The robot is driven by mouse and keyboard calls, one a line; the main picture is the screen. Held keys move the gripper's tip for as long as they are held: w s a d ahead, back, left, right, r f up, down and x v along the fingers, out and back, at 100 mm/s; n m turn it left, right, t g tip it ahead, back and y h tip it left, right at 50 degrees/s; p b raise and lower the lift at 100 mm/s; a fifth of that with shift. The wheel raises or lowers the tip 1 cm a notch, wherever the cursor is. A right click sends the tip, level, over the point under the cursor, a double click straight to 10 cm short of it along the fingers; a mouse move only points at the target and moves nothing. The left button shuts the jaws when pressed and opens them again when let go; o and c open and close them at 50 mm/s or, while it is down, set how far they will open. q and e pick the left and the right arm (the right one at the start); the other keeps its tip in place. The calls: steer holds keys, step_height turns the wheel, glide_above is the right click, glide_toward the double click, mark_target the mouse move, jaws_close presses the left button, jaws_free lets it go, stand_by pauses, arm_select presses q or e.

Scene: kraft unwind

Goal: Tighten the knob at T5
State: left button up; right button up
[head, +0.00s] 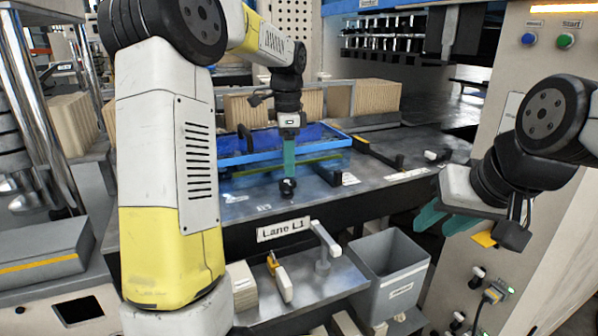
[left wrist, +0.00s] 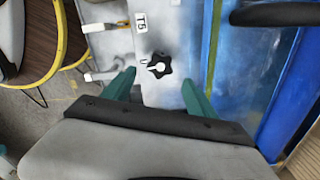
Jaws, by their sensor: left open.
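The T5 knob (left wrist: 158,65) is a black star-shaped knob with a white pointer, on the grey metal deck beside the T5 label (left wrist: 141,21). It also shows in the head view (head: 288,188), directly below my left gripper (head: 289,170). In the left wrist view my left gripper (left wrist: 158,78) is open and empty. Its teal fingers lie on either side of the knob in the picture, and I see no contact. My right gripper (head: 447,217) hangs at the right, above and beyond the grey bin, with its teal fingers apart and nothing between them.
A blue tray (head: 230,158) lies behind the knob. The Lane L1 label (head: 283,229) is on the deck's front edge. Below it, a shelf (head: 325,290) holds a yellow-marked tool, and a grey bin (head: 388,275) stands to its right.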

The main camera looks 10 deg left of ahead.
mark_target(288, 182)
arm_select(q)
step_height(288, 182, up, 3)
steer(key=shift+r, duration=0.1)
stand_by(0.3)
steer(key=s+d+f+n+t+h, duration=0.1)
steer(key=s+n+t, duration=0.5)
steer(key=s+n, duration=0.8)
steer(key=shift+s+d+h, duration=0.35)
steer(key=shift+s+h, duration=0.25)
steer(key=shift+s, duration=5.05)
steer(key=shift+f, duration=0.1)
